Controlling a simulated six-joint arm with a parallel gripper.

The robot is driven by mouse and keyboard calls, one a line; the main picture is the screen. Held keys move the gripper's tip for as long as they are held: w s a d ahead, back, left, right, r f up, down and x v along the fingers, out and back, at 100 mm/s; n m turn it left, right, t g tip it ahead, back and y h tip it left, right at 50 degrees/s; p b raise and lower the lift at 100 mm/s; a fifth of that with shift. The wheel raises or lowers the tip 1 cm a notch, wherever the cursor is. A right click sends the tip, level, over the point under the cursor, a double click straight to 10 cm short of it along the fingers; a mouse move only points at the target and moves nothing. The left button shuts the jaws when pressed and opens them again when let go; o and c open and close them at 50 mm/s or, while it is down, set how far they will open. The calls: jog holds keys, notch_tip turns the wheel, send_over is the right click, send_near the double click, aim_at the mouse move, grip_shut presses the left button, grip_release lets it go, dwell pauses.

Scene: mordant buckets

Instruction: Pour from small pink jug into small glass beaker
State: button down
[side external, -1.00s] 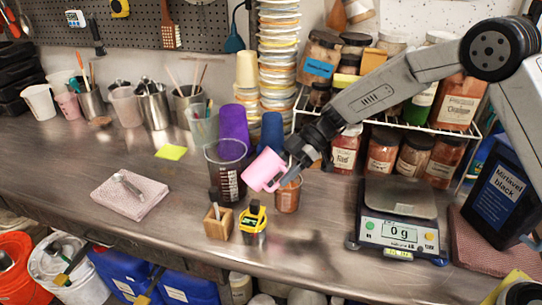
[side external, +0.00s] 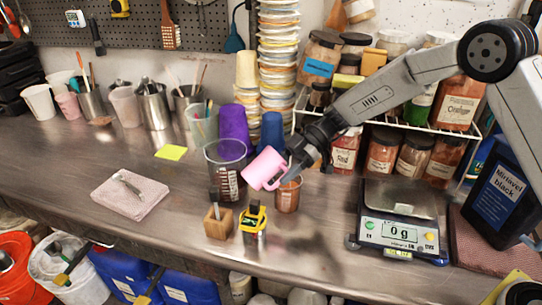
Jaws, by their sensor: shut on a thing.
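The small pink jug (side external: 263,168) is in the air over the bench, tilted. My gripper (side external: 291,160) is shut on it from the right. A clear, dark-tinted beaker (side external: 225,165) with markings stands upright just left of the jug. The jug's left side is close to the beaker's right side in the picture; I cannot tell whether they touch. A smaller reddish-brown cup (side external: 288,197) stands below and right of the jug, partly hidden by it and my gripper. No stream of liquid is visible, and the jug's inside is not visible.
A wooden block (side external: 218,223) and a yellow-black device (side external: 254,222) stand in front. A scale (side external: 397,235) reading 0 g is at right. Purple (side external: 235,122) and blue (side external: 272,132) cups stand behind. The bench left of the beaker is clear up to a folded pink cloth (side external: 130,203).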

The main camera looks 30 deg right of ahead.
jog(key=shift+r+y, duration=0.1)
jog(key=shift+y, duration=0.3)
dwell(0.7)
jog(key=shift+d+f+y, duration=0.15)
jog(key=shift+f+y, duration=0.15)
jog(key=shift+y, duration=0.2)
dwell(0.9)
jog(key=h, duration=0.3)
jog(key=shift+a+r+h, duration=0.3)
jog(key=shift+r, duration=0.05)
jog(key=shift+r, duration=0.1)
dwell(0.4)
jog(key=shift+s+a+r+t+h, duration=0.15)
jog(key=shift+a+r+h, duration=0.2)
jog(key=shift+a+h, duration=1.05)
jog(key=shift+a+r+t+h, duration=0.1)
jog(key=shift+a+r+h, duration=0.2)
jog(key=shift+a+h, duration=1.05)
jog(key=shift+s+a+r+t+h, duration=0.15)
jog(key=shift+a+r+h, duration=0.35)
jog(key=shift+h, duration=1.65)
